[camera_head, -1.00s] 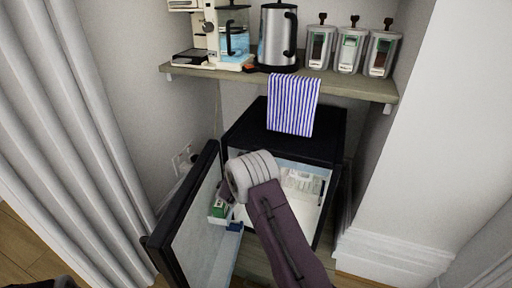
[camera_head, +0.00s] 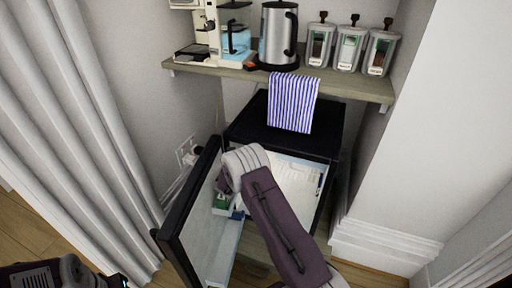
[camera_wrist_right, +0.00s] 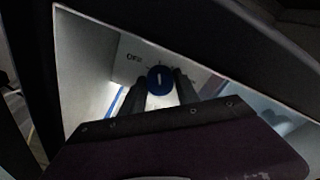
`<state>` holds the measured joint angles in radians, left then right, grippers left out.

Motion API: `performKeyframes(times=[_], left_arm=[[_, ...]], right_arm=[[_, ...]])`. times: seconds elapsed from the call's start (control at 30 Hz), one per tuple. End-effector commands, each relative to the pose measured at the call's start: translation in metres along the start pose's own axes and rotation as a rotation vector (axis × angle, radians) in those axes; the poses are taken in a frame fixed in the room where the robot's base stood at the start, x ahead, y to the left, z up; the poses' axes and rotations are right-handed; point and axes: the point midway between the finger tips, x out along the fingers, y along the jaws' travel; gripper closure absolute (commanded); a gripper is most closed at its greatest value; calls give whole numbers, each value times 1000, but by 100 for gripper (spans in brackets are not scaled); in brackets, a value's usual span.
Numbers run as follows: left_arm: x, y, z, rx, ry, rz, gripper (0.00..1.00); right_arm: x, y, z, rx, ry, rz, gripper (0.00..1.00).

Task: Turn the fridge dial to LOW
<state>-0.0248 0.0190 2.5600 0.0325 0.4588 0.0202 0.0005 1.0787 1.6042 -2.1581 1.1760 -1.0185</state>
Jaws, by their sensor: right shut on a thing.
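The small dark fridge (camera_head: 290,140) stands under the shelf with its door (camera_head: 200,225) swung open to the left. In the right wrist view, a round blue dial (camera_wrist_right: 160,78) sits on the white inner panel (camera_wrist_right: 133,45). Its white pointer line stands nearly upright. "OFF" is printed to its upper left; marks to its right are too faint to read. My right gripper (camera_wrist_right: 160,87) is shut on the dial, one dark finger on each side. My left gripper's fingers do not show.
A striped cloth (camera_head: 292,102) hangs over the fridge top from the shelf (camera_head: 340,84). A kettle (camera_head: 278,35), coffee machine and several canisters (camera_head: 350,48) stand above. A curtain (camera_head: 75,120) is left, a white wall right.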

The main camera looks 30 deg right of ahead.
Motion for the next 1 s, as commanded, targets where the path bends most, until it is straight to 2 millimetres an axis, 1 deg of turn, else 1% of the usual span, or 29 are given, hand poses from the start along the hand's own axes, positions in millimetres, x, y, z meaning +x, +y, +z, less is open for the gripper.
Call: performKeyframes(times=[0.27,0.3,0.33,0.37,0.67,0.77,0.9,1.0], left_arm=[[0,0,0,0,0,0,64],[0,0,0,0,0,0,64],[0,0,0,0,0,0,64],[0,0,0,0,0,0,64],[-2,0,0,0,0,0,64],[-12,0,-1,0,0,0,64],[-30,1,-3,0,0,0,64],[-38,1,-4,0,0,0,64]], right_arm=[[0,1,-2,-1,3,2,100],[0,1,-2,-1,3,2,52],[0,1,-1,-1,3,2,44],[0,1,-1,0,2,2,41],[-2,0,0,0,1,1,41],[-15,-1,3,-1,1,4,41],[-48,-2,5,-4,0,6,41],[-69,-2,4,-4,0,5,41]])
